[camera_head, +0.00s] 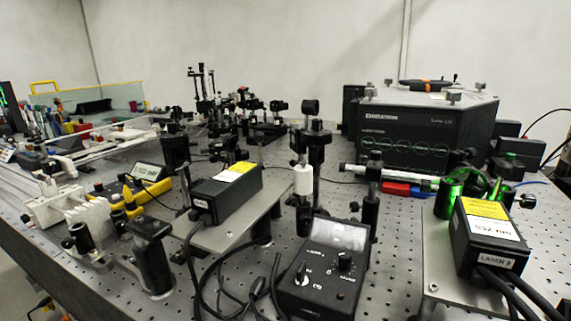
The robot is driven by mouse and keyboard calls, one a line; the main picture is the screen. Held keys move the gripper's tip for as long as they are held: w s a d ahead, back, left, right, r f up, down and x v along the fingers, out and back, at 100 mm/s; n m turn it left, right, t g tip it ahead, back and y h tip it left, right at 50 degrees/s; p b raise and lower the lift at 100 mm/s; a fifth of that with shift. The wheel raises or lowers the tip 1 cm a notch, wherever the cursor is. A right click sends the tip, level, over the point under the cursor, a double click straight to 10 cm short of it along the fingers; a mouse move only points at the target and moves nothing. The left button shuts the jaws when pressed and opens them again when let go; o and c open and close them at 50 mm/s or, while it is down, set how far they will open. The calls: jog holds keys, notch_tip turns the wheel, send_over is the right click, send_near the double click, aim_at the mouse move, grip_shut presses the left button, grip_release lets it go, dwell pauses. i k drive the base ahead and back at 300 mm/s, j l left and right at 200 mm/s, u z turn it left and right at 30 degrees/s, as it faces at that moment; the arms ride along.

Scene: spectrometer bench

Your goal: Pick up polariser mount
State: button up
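My gripper does not show in this view. Several black post-mounted optics stand on the bench, and I cannot tell for sure which is the polariser mount. One black post with a small round mount (310,107) on top stands near the middle, behind a white cylinder (303,180) on a post. A shorter black post holder (371,200) stands to its right. Another black post mount (176,155) stands at the left, behind the laser box. More small mounts (245,105) cluster at the back and are too small to tell apart.
A perforated bench (400,270) carries everything. A black laser box (226,190) with a yellow label, a meter box (323,268) with knobs and loose cables stand in front. A green-lit laser (490,240) is at the right. A large black spectrometer (428,130) fills the back right.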

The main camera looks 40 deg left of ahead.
aim_at(170, 148)
jog(key=u, duration=1.6)
